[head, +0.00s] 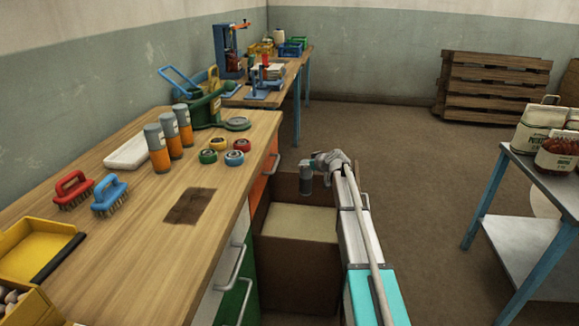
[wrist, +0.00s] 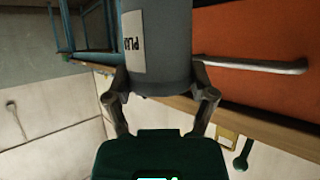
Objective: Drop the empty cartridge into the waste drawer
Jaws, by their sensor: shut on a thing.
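My gripper (head: 326,168) is shut on a grey cylindrical cartridge (head: 306,183), held off the bench's right side. In the wrist view, my gripper (wrist: 160,88) has one finger on each side of the cartridge (wrist: 168,45), which carries a white label with partly visible, upside-down lettering. An orange drawer front (wrist: 255,50) with a metal handle is close to the right of the cartridge there. I cannot tell which is the waste drawer.
A brown box-like container (head: 285,265) with a pale inner surface stands below my gripper, beside the bench (head: 130,230). Several orange-and-grey cartridges (head: 157,148), tape rolls (head: 234,158) and brushes (head: 108,195) are on the bench. A metal table (head: 545,178) stands right; floor between is clear.

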